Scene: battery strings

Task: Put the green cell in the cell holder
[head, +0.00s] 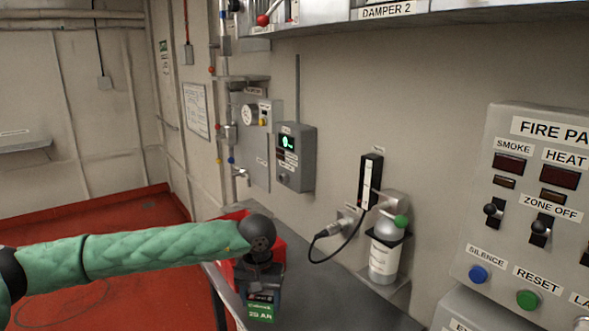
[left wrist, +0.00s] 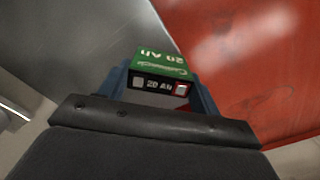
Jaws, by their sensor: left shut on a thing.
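The green cell (head: 261,312) has a green face marked 20 AH and a dark top. My left gripper (head: 262,288) points down and is shut on it, near the left end of the grey bench. In the left wrist view the cell (left wrist: 161,62) sits between the two blue-grey fingers, its green side and black top showing. I cannot tell whether its bottom touches anything. I cannot pick out the cell holder for sure in either view. My right gripper is not in view.
A red box (head: 276,246) stands on the bench (head: 345,295) behind my left gripper, partly hidden by it. A cylinder with a green knob (head: 385,258) and a cable are near the wall. The fire panel (head: 529,200) is at right. The bench middle looks clear.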

